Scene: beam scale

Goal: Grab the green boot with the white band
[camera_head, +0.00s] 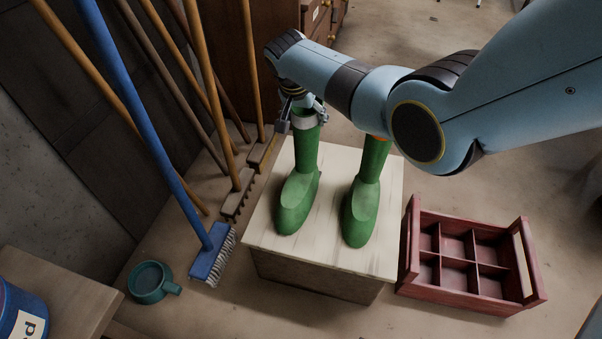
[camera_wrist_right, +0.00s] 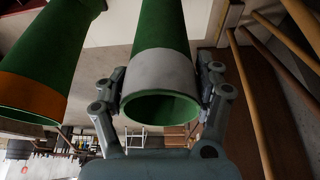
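The green boot with the white band (camera_head: 296,200) stands upright at the left on a pale-topped block (camera_head: 330,200). Its white band also shows close up in the right wrist view (camera_wrist_right: 160,70). My right gripper (camera_head: 303,112) is at the boot's top from above. In the right wrist view its fingers lie against both sides of the white band, and the boot's open rim faces the camera. A second green boot (camera_head: 361,208) with an orange band stands to the right on the block, and it also shows in the right wrist view (camera_wrist_right: 45,55). My left gripper is not in view.
A dark red divided crate (camera_head: 470,300) stands on the floor right of the block. Several broom and rake handles lean at the left, including a blue brush (camera_head: 207,262). A teal mug (camera_head: 150,281) sits on the floor at lower left. My right arm passes above the orange-banded boot.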

